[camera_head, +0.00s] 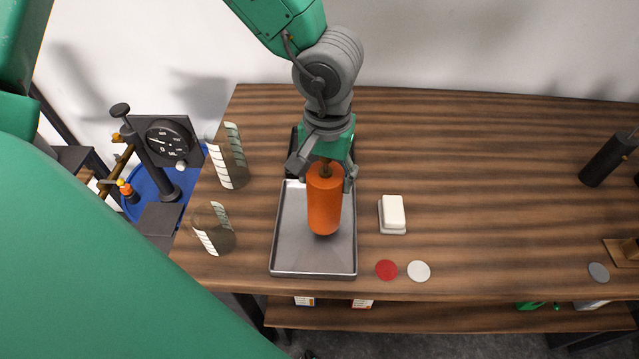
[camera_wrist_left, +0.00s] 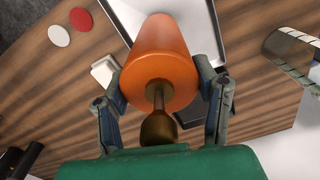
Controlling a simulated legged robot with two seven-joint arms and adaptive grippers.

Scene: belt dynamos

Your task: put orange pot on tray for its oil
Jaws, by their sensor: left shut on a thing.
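The orange pot (camera_head: 324,206) is a cylinder with a brown stem at its top. My left gripper (camera_head: 322,176) is shut on it near its upper end, one finger on each side. The pot is over the grey metal tray (camera_head: 286,245) on the wooden table. I cannot tell whether its lower end touches the tray floor. In the left wrist view the orange pot (camera_wrist_left: 160,60) fills the space between the fingers of the left gripper (camera_wrist_left: 163,92), and the tray (camera_wrist_left: 210,35) shows behind it. My right gripper is not in view.
Two clear striped cylinders (camera_head: 228,165) (camera_head: 213,229) stand left of the tray. A white block (camera_head: 393,211) on a grey base, a red disc (camera_head: 386,270) and a white disc (camera_head: 419,271) lie right of it. A black cylinder (camera_head: 606,160) is far right. The table's middle right is clear.

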